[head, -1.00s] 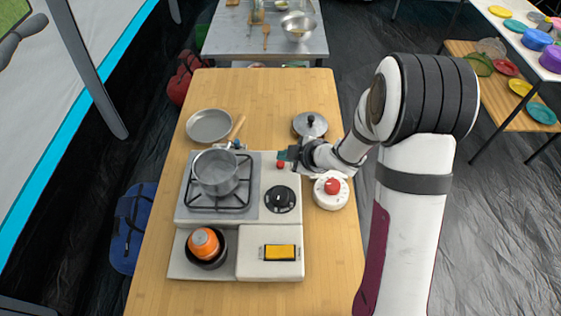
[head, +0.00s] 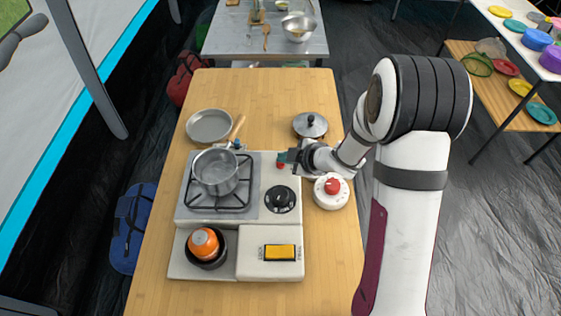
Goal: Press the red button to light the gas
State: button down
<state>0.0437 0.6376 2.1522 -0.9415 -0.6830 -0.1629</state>
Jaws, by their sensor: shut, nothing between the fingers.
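The red button (head: 281,165) sits on the right side of the white stove's top (head: 268,175), above the black knob (head: 280,199). My gripper (head: 282,157) is shut and empty, and its tip is at the button's upper edge. The tip covers part of the button; I cannot tell whether it touches or presses it. A steel pot (head: 216,172) stands on the burner grate (head: 204,206). No flame shows in this view.
A frying pan (head: 209,125) is at the back left. An orange canister (head: 204,243) and a yellow switch (head: 280,252) are at the stove's front.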

jog(key=shift+f, duration=0.5)
dwell(0.7)
jog(key=shift+r, duration=0.9)
jog(key=shift+r, duration=2.55)
